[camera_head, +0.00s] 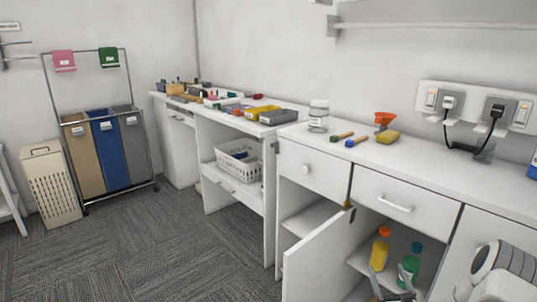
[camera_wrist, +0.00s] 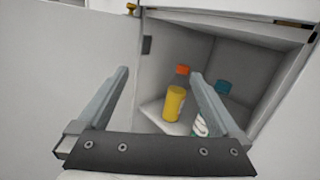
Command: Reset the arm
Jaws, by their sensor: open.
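My gripper (camera_head: 393,284) is open and empty at the lower right of the head view, in front of an open cabinet. In the wrist view my gripper (camera_wrist: 160,85) shows both fingers spread wide, with nothing between them in its grasp. A yellow bottle with an orange cap (camera_head: 380,250) stands on the cabinet shelf; in the wrist view the yellow bottle (camera_wrist: 175,103) appears between the fingers, beyond them. A green bottle with a teal cap (camera_head: 411,264) stands to its right. The right finger partly hides the green bottle in the wrist view.
The open cabinet door (camera_head: 319,262) stands to the left of my gripper. The white countertop (camera_head: 440,173) above holds a jar (camera_head: 318,116), brushes, a sponge (camera_head: 388,137) and an orange funnel (camera_head: 385,119). Carpeted floor (camera_head: 150,245) is free at the left.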

